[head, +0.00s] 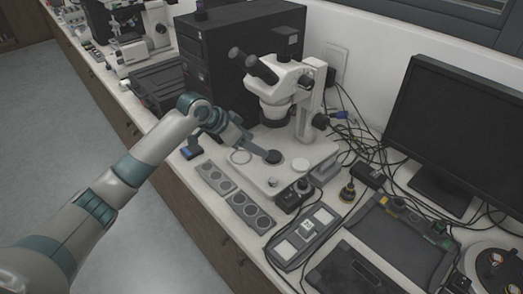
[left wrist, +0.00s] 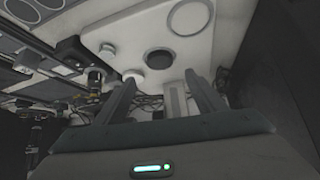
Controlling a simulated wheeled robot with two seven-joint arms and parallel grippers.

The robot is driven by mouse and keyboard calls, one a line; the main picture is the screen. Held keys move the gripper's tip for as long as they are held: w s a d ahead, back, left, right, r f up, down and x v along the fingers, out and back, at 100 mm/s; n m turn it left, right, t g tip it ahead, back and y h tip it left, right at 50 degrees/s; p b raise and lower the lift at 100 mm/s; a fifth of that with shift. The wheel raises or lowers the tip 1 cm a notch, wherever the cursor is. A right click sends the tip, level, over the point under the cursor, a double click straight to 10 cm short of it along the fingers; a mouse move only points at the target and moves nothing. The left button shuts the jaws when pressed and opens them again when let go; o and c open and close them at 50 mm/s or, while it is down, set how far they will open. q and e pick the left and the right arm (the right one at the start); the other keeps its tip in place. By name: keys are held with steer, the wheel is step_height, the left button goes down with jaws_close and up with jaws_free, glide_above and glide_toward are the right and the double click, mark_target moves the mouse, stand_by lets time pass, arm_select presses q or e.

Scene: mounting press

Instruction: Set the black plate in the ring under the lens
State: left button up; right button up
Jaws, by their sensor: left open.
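A round black plate (head: 273,157) lies on the white microscope base, below and in front of the lens (head: 277,112). It also shows in the left wrist view (left wrist: 160,58). A thin ring outline (head: 240,157) lies on the base to the left of the plate; it appears pale and empty in the left wrist view (left wrist: 189,17). My left gripper (head: 264,153) reaches in from the left, its fingertips close to the plate. In the left wrist view the fingers (left wrist: 160,82) are apart with nothing between them, and the plate shows beyond the tips. I cannot tell if they touch it.
A white disc (head: 302,182) and a small knob-like piece (head: 272,183) sit on the front of the base. Grey trays with round wells (head: 215,178) line the bench's front edge. The microscope head (head: 275,82) overhangs the base. A computer tower (head: 225,60) stands behind.

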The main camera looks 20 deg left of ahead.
arm_select(q)
steer(key=v, duration=0.3)
stand_by(0.5)
